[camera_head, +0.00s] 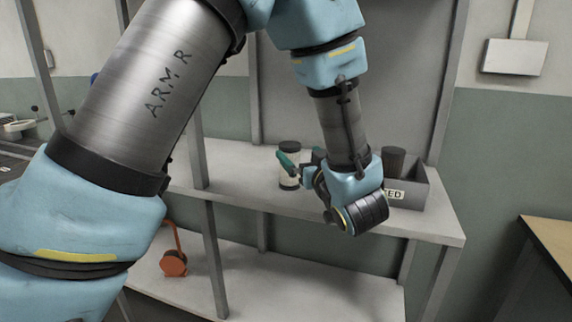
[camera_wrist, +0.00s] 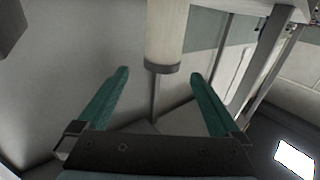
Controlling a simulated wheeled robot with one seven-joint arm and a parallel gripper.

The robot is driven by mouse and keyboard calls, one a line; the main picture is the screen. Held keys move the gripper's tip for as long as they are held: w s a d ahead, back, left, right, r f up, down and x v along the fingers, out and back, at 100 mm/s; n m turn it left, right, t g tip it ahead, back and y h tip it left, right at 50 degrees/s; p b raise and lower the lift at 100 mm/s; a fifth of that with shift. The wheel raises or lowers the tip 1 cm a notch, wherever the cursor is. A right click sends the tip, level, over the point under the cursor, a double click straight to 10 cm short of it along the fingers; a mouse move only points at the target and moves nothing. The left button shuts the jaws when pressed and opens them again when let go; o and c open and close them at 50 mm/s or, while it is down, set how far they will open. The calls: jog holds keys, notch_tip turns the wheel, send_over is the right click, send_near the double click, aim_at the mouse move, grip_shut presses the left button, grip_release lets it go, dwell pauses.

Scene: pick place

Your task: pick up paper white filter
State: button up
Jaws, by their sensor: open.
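The white filter (camera_head: 291,183) is a pale upright cylinder with dark ends, standing on the upper shelf in the head view. In the wrist view the filter (camera_wrist: 167,30) comes in from the top edge, with its dark end level with the fingertips. My gripper (camera_wrist: 160,75) is open, with one green finger on each side of the filter's line and a gap on both sides. In the head view my gripper (camera_head: 287,160) overlaps the filter, and one green finger covers part of it. I cannot tell how deep the filter sits between the fingers.
A grey box (camera_head: 415,195) with a partly hidden label stands right of my wrist, with a dark cylinder (camera_head: 393,162) in it. The upper shelf (camera_head: 240,190) is clear to the left. A grey post (camera_head: 215,250) and an orange object (camera_head: 173,263) are below.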

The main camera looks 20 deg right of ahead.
aim_at(286, 142)
jog(key=w, duration=0.3)
jog(key=shift+w+d+r+p, duration=0.1)
jog(key=shift+w+d+p, duration=0.05)
jog(key=shift+w+p, duration=0.2)
jog(key=w+p, duration=0.2)
jog(key=w, duration=0.2)
jog(key=shift+w, duration=0.7)
grip_shut()
